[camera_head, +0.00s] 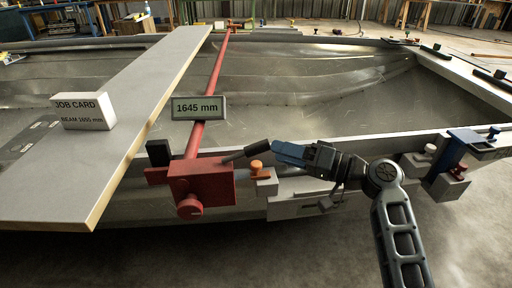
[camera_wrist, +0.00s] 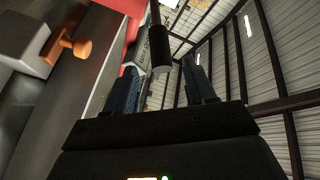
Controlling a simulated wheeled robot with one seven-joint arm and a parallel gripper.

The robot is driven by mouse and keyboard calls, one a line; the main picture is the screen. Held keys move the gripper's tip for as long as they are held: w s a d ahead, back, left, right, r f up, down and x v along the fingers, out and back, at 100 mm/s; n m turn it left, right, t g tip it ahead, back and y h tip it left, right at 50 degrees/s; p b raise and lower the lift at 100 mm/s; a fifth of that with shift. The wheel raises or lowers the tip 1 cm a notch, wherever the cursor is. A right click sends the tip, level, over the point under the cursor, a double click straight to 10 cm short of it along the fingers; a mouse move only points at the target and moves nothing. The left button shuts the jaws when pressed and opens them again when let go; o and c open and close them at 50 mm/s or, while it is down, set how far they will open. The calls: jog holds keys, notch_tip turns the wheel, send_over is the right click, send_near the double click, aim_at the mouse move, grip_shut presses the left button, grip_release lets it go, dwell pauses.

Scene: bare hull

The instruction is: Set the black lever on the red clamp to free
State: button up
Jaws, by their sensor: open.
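The red clamp (camera_head: 203,183) sits on the near hull edge, at the near end of a long red bar (camera_head: 215,75). Its black lever (camera_head: 246,152) sticks out to the right, slightly raised, towards my gripper (camera_head: 280,151). In the wrist view the black lever (camera_wrist: 160,50) hangs with its rounded end between the two blue fingers of my gripper (camera_wrist: 161,80). The fingers are open, with a gap on both sides of the lever. Part of the red clamp (camera_wrist: 130,8) shows behind at the top. Whether a finger touches the lever cannot be told.
An orange knob (camera_head: 257,168) stands just below the lever; it also shows in the wrist view (camera_wrist: 75,46). A sign (camera_head: 198,107) reading 1645 mm sits on the bar. A blue clamp (camera_head: 455,160) stands right.

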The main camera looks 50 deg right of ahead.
aim_at(255, 144)
jog(key=shift+w+a+r+b, duration=0.1)
jog(key=shift+w+a, duration=0.15)
jog(key=shift+w, duration=1.05)
jog(key=shift+w+a+f+b, duration=0.1)
jog(key=shift+w+a+b, duration=0.1)
jog(key=shift+w, duration=1.05)
jog(key=shift+w+a+r+b, duration=0.1)
jog(key=shift+w+a, duration=0.15)
jog(key=shift+w, duration=1.05)
jog(key=shift+c, duration=0.2)
grip_shut()
